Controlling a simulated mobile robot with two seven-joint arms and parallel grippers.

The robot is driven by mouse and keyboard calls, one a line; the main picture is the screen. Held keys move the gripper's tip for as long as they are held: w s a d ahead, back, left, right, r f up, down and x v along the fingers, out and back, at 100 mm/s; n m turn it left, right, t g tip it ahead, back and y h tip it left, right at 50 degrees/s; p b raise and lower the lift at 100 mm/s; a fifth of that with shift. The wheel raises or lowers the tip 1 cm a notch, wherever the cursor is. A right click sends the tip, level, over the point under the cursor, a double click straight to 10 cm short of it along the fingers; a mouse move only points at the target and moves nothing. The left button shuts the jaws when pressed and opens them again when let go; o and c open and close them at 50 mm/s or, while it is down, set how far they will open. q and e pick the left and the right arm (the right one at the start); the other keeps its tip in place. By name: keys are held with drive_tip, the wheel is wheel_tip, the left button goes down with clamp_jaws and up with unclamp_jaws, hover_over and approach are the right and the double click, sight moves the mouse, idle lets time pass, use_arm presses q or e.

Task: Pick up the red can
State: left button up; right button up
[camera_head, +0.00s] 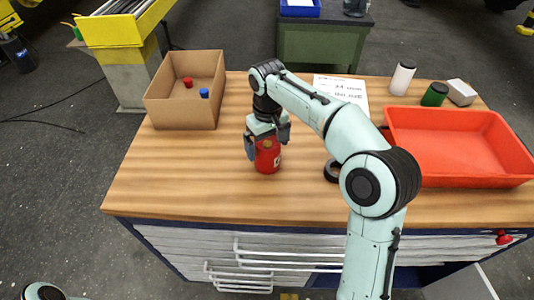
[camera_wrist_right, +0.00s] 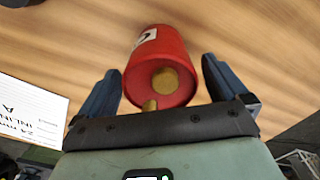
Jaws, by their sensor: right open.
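The red can (camera_head: 267,156) stands upright on the wooden workbench (camera_head: 190,178), left of the bench's middle. It also shows in the right wrist view (camera_wrist_right: 158,62), with a pale label patch and a brass-coloured cap on its near end. My right gripper (camera_head: 267,142) is at the can's upper part. In the right wrist view its two dark fingers (camera_wrist_right: 162,88) are spread apart, one on each side of the can, with a visible gap at the right finger. Of my left arm, only a bit of a link may show at the lower left; its gripper is out of view.
A cardboard box (camera_head: 160,108) with a red and a blue item stands at the back left. A red tray (camera_head: 455,181) lies at the right. Behind it are a white can (camera_head: 402,78), a green can (camera_head: 434,95) and a white box (camera_head: 461,92). A paper sheet (camera_head: 343,89) lies at the back.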

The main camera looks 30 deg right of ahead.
drive_tip(key=shift+s+f, duration=0.2)
drive_tip(key=shift+f, duration=0.75)
use_arm(q)
drive_tip(key=shift+s+f, duration=0.25)
drive_tip(key=shift+s, duration=0.15)
use_arm(e)
drive_tip(key=shift+w, duration=0.1)
drive_tip(key=shift+c, duration=0.3)
drive_tip(key=c, duration=1.1)
use_arm(q)
drive_tip(key=shift+w, duration=0.1)
use_arm(e)
drive_tip(key=shift+r, duration=0.15)
wheel_tip(320, 180, up, 13)
drive_tip(key=p, duration=0.3)
drive_tip(key=shift+w, duration=0.1)
use_arm(q)
drive_tip(key=shift+t, duration=0.3)
drive_tip(key=shift+w+r, duration=1.9)
drive_tip(key=shift+w, duration=0.2)
use_arm(e)
drive_tip(key=shift+r, duration=3.35)
